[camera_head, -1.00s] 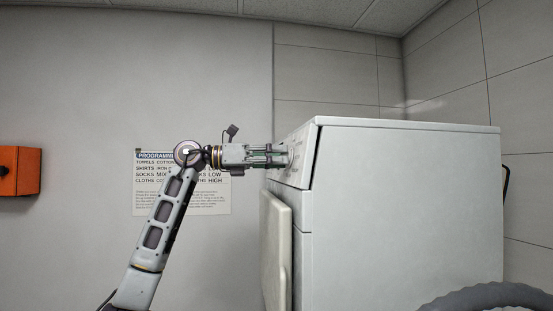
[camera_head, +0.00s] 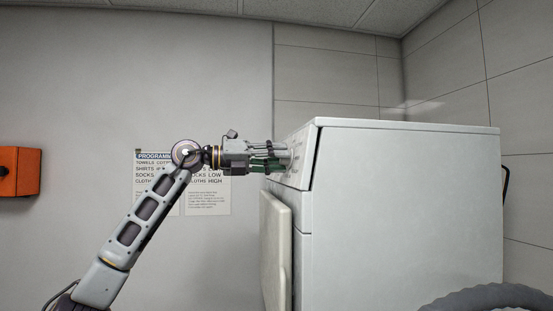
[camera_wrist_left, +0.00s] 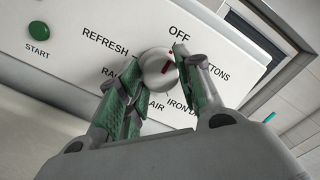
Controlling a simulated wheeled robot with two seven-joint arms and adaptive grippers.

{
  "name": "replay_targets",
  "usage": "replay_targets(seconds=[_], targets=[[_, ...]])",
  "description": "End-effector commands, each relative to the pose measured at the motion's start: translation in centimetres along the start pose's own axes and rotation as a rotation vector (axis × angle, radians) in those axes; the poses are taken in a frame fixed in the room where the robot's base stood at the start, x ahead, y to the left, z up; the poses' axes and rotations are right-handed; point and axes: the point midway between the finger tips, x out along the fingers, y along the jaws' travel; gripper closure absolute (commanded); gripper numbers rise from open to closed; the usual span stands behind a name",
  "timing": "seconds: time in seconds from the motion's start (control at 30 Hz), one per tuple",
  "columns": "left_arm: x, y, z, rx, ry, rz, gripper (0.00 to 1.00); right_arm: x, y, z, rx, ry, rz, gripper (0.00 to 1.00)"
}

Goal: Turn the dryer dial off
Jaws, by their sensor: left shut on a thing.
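The dryer (camera_head: 400,200) is a white box at the right in the head view, its control panel (camera_head: 297,157) facing left. In the left wrist view the round white dial (camera_wrist_left: 156,68) has a red mark (camera_wrist_left: 167,68). Labels around it include OFF (camera_wrist_left: 179,33), REFRESH (camera_wrist_left: 105,43) and IRON DRY, partly covered. My right gripper is not in view.
A green START button (camera_wrist_left: 38,31) is left of the dial in the wrist view. The dryer door (camera_head: 275,250) is below the panel. A programme sign (camera_head: 207,195) and an orange box (camera_head: 20,171) are on the wall.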

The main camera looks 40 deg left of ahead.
Motion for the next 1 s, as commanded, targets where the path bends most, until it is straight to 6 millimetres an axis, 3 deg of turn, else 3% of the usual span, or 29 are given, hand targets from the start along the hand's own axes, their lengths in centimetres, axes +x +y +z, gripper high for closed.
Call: replay_targets(seconds=[0.47, 0.5, 0.67, 1.0], targets=[[-0.04, -0.02, 0.07, -0.021, -0.004, 0.002, 0.89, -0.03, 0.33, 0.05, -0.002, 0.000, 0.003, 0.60], [-0.04, -0.02, 0.08, -0.020, -0.004, 0.002, 0.64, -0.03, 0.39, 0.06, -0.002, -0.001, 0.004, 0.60], [-0.03, -0.02, 0.06, -0.020, -0.003, 0.003, 0.43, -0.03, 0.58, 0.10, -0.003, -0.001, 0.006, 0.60], [-0.02, -0.01, 0.02, -0.019, -0.002, 0.003, 0.42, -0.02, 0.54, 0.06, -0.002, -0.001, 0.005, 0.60]])
